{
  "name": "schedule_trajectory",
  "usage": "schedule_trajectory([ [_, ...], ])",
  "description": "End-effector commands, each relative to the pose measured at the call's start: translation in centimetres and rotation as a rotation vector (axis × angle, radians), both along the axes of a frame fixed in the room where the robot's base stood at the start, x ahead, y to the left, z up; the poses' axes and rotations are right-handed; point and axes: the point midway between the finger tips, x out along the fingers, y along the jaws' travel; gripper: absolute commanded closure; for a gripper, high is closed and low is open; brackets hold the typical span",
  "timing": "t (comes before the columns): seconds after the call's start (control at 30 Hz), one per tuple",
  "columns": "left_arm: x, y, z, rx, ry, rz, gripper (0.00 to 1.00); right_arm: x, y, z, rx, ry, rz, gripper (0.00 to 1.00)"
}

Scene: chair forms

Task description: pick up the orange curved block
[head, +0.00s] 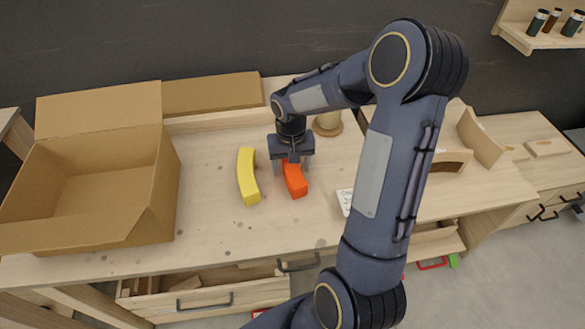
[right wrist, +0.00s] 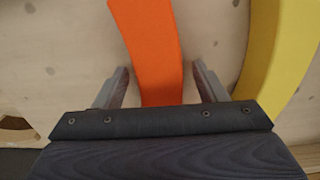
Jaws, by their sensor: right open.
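The orange curved block (head: 296,183) lies on the wooden workbench, partly hidden under my right gripper (head: 291,168) in the head view. In the right wrist view the orange curved block (right wrist: 151,50) runs between the two fingers of my right gripper (right wrist: 160,82). The fingers are apart, one on each side of the block, with a visible gap to it on both sides. The gripper points down from above. My left gripper is not in view.
A yellow curved block (head: 248,176) lies just left of the orange one; it also shows in the right wrist view (right wrist: 278,55). An open cardboard box (head: 150,190) stands on the bench's left. A white card (head: 345,199) lies to the right. The bench front is clear.

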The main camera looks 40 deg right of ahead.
Motion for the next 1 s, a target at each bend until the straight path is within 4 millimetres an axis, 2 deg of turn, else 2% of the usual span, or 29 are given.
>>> schedule_trajectory([
  [0.07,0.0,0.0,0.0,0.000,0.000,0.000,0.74,0.0,0.0,0.0,0.000,0.000,0.000,0.38],
  [0.43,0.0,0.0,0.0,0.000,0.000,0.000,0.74,0.0,0.0,0.0,0.000,0.000,0.000,0.86],
  [0.77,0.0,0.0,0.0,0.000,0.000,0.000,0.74,0.0,0.0,0.4,0.000,-0.001,0.000,0.87],
  [0.87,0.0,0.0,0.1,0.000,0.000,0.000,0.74,0.0,0.0,1.1,-0.001,-0.002,0.000,0.87],
  [1.0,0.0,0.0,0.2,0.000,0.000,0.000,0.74,0.1,0.0,3.2,-0.002,-0.006,0.000,0.87],
])
